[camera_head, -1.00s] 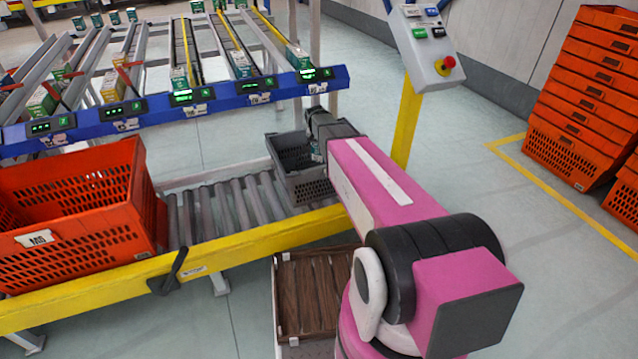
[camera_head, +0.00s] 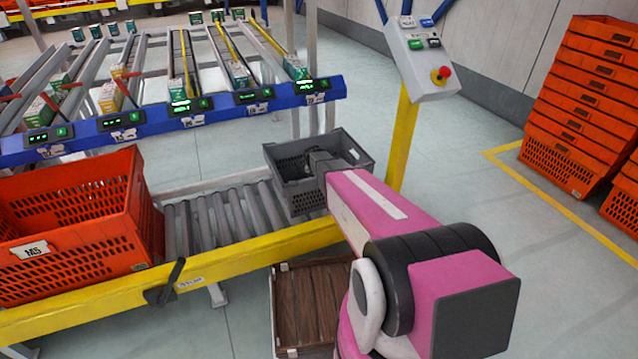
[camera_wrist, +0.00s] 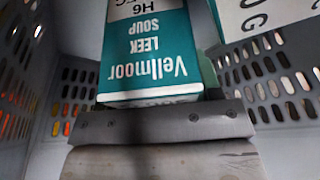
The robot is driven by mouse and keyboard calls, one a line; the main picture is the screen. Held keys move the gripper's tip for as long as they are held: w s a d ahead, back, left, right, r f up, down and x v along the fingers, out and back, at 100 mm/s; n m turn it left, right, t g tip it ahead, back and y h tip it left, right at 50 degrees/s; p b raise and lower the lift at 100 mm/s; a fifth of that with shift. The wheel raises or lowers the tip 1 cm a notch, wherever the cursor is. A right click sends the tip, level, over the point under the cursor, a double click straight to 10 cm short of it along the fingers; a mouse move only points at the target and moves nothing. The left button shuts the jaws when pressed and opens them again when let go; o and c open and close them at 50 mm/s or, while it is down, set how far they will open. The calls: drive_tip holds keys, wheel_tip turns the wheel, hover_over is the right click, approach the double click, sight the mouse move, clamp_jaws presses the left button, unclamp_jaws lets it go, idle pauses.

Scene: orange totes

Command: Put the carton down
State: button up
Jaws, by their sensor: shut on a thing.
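The teal-and-white leek soup carton (camera_wrist: 150,50) shows upside down in the wrist view, its printed face turned to the camera. My gripper (camera_wrist: 165,125) is shut on it, with a grey metal finger across its near end. In the head view my gripper (camera_head: 318,164) is down inside the grey tote (camera_head: 300,200), and the carton is hidden there. The tote's slotted walls stand on both sides in the wrist view. Whether the carton touches the tote floor cannot be seen.
A second, white-faced carton (camera_wrist: 265,15) lies at the upper right inside the tote. The grey tote stands at the right end of the roller conveyor (camera_head: 225,220). An orange tote (camera_head: 80,235) stands at the left. A control box (camera_head: 422,60) on a yellow post stands behind.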

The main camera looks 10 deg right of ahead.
drive_tip(key=shift+f, duration=1.05)
drive_tip(key=shift+f, duration=0.3)
drive_tip(key=o, duration=1.1)
drive_tip(key=shift+c, duration=0.2)
drive_tip(key=v, duration=1.2)
drive_tip(key=shift+r, duration=0.3)
